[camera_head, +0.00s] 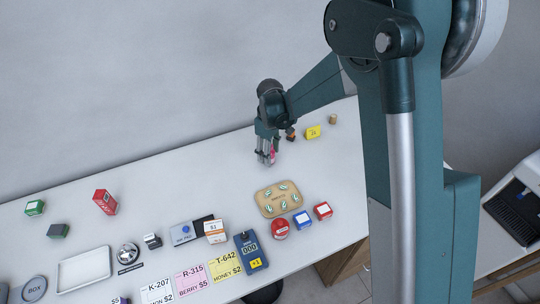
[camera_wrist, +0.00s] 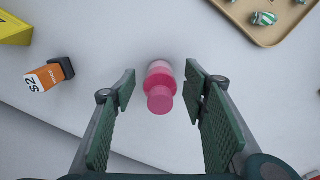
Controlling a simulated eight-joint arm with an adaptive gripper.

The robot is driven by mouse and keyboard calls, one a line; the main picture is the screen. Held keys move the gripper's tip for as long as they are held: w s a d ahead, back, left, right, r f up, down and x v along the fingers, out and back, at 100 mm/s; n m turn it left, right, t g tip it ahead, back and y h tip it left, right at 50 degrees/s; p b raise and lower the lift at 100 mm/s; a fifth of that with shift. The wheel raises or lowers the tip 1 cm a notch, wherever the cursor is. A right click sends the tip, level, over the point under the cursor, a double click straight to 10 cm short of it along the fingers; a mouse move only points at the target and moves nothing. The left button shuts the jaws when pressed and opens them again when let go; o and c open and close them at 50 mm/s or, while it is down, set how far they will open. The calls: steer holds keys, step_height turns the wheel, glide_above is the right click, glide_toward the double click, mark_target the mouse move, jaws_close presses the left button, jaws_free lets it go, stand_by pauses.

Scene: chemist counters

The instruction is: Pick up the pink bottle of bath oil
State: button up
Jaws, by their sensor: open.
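The pink bottle of bath oil (camera_wrist: 161,87) stands on the white counter in the wrist view, seen from above with its cap toward me. In the head view only a bit of its pink side (camera_head: 273,157) shows beside my gripper's fingers. My gripper (camera_wrist: 160,90) is open, pointing down, with one finger on each side of the bottle. A gap shows between the bottle and each finger. My gripper (camera_head: 265,159) stands near the back edge of the counter in the head view.
A tan tray (camera_wrist: 266,38) holding green-striped pieces is at upper right. The wall is close behind the counter (camera_head: 160,180).

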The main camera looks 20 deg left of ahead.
steer(key=shift+f, duration=1.05)
steer(key=shift+c, duration=0.5)
steer(key=c, duration=0.9)
